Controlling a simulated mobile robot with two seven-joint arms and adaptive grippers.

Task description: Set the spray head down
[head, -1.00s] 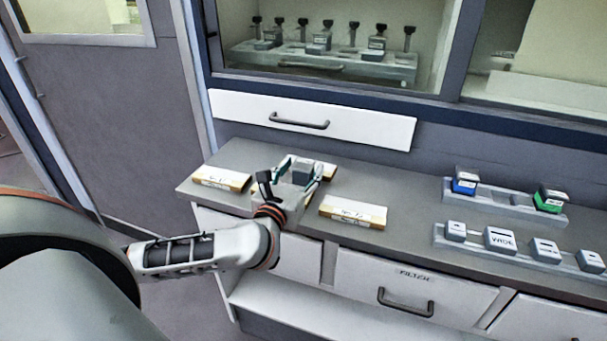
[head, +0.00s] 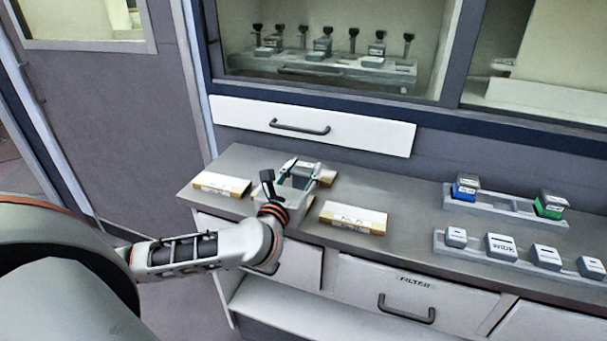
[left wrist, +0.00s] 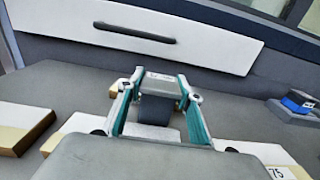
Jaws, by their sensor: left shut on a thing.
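My left gripper (head: 300,180) is low over the left part of the grey counter, shut on a small dark grey block, the spray head (head: 305,168). In the left wrist view the spray head (left wrist: 157,108) sits between the two teal-sided fingers (left wrist: 160,112). Its lower part is hidden by my gripper, so I cannot tell whether it touches what lies below. A pale tan-edged block (head: 327,176) shows partly behind the gripper. My right gripper is not in view.
Similar pale blocks lie left (head: 221,184) and right (head: 353,217) of the gripper. Farther right, a rear rack (head: 492,202) holds blue and green blocks; a front rack (head: 518,252) holds several grey ones. A white drawer front (head: 313,126) stands behind. Bare counter (head: 400,203) lies between.

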